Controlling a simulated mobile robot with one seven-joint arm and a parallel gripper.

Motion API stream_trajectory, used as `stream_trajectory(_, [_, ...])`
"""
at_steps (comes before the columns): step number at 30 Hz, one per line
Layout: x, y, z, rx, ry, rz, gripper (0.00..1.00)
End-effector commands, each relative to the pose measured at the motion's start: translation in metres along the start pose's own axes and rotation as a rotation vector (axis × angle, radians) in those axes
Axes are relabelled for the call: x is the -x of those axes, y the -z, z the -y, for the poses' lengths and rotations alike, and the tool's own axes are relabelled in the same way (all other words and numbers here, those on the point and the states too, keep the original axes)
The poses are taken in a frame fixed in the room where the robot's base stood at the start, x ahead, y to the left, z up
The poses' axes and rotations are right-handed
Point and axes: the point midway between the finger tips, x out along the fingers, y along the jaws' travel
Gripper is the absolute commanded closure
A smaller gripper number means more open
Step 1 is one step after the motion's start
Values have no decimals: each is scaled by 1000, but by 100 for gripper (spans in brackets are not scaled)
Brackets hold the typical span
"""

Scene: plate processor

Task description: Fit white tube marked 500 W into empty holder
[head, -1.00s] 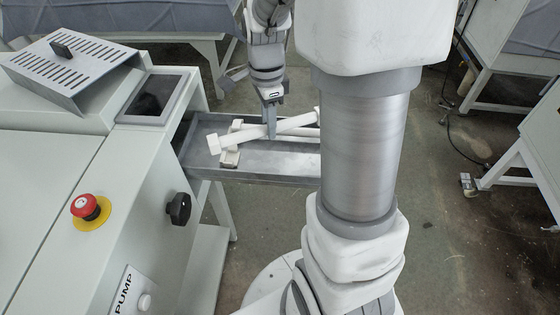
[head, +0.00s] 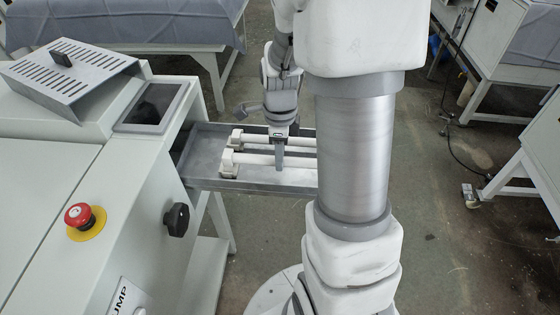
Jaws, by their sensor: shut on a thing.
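Two white tubes lie side by side, level and parallel, in the grey tray. My gripper (head: 279,166) points down and is shut on the front tube (head: 256,159). That tube's left end is at the white end block (head: 229,164); I cannot tell whether it is fully seated or just above it. The rear tube (head: 258,139) lies behind it, with its left end at another white block. My arm hides the right ends of both tubes and any holders there. No 500 W marking can be read.
The grey tray (head: 205,183) sticks out from the pale machine cabinet (head: 120,190). The cabinet bears a red emergency button (head: 79,214), a black knob (head: 177,219) and a slotted metal cover (head: 68,72). Open floor lies in front of the tray.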

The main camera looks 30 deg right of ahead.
Motion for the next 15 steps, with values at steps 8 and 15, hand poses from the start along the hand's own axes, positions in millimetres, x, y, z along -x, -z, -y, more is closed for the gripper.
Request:
stream_trajectory(8, [-17,0,0,1,0,0,100])
stream_trajectory(15, [-22,0,0,0,0,0,100])
